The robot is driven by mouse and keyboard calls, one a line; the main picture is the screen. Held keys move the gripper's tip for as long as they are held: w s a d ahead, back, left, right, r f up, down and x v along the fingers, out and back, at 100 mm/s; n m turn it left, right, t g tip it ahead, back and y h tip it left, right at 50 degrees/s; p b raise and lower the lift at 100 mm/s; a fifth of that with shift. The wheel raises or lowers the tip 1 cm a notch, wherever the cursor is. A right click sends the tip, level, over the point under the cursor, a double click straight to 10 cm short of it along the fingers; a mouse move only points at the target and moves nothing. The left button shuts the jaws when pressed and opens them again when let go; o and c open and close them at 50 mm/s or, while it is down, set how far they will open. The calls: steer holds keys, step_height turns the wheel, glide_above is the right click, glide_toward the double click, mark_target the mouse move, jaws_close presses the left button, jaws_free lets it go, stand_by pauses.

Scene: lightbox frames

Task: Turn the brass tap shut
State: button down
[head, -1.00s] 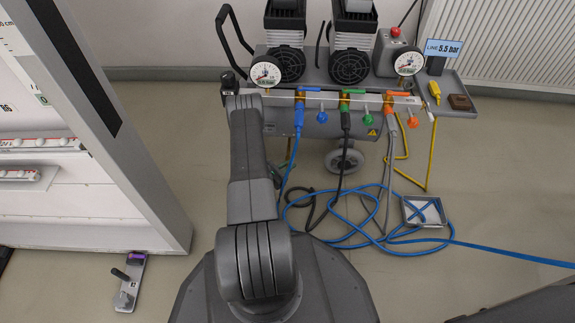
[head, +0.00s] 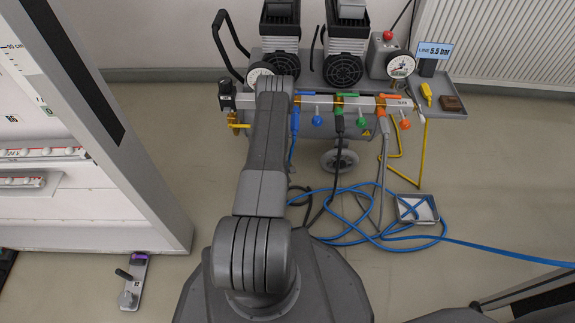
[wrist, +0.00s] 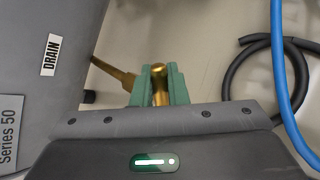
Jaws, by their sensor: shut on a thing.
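The brass tap (wrist: 127,79) shows in the wrist view beside a grey tank surface with a DRAIN label (wrist: 51,55). A brass arm of it slants up and left, and a rounded brass end stands between the green finger pads. My gripper (wrist: 159,72) is shut on this brass end, one pad on each side. In the head view my own arm hides the gripper. A yellow-gold fitting (head: 238,123) shows there left of my arm, below the manifold's left end; I cannot tell whether it is the same tap.
Behind the arm stands a twin compressor (head: 343,70) with a manifold (head: 362,102) of coloured valves. A blue hose (head: 345,190) lies coiled on the floor by a small tray (head: 417,209). A black hose (wrist: 243,75) curves right of the gripper. A grey cabinet stands at left.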

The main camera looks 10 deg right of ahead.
steer(key=shift+s+d+r+m+y+p, duration=0.15)
steer(key=shift+m+y+p, duration=0.4)
steer(key=shift+p, duration=3.5)
steer(key=p, duration=0.3)
steer(key=shift+y, duration=0.35)
steer(key=shift+f+p, duration=0.4)
steer(key=shift+p, duration=0.6)
steer(key=c, duration=1.5)
jaws_free()
steer(key=shift+w, duration=0.2)
steer(key=shift+s+a+r, duration=0.1)
steer(key=shift+a, duration=0.1)
steer(key=shift+s+a+r, duration=0.1)
steer(key=shift+s+r, duration=0.1)
steer(key=shift+r, duration=0.05)
steer(key=p+v, duration=0.3)
steer(key=v, duration=1)
